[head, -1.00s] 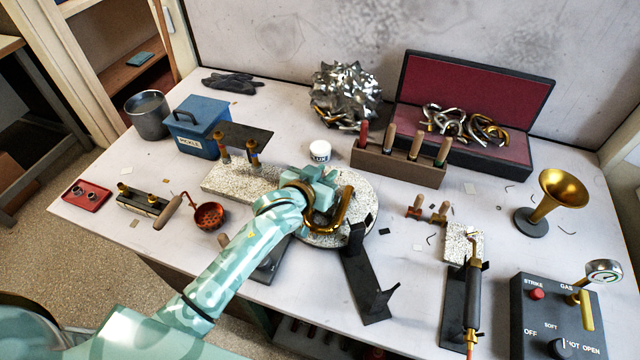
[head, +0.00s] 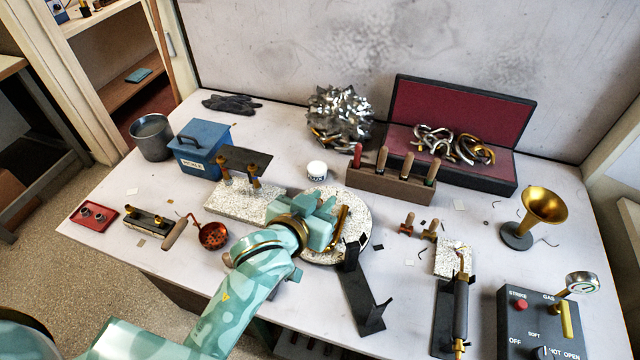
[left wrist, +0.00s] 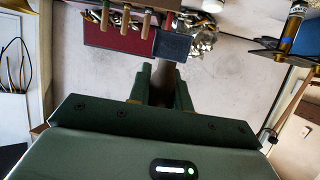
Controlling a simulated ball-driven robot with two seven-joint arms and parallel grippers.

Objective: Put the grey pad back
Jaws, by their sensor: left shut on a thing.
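My right gripper is in neither view.
A black stand (head: 362,300) is just right of the arm. A wooden tool block (head: 392,184) and white jar (head: 317,170) stand behind. A bracket with brass posts (head: 245,160) is at left. A torch (head: 461,305) and control box (head: 540,325) are at right.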

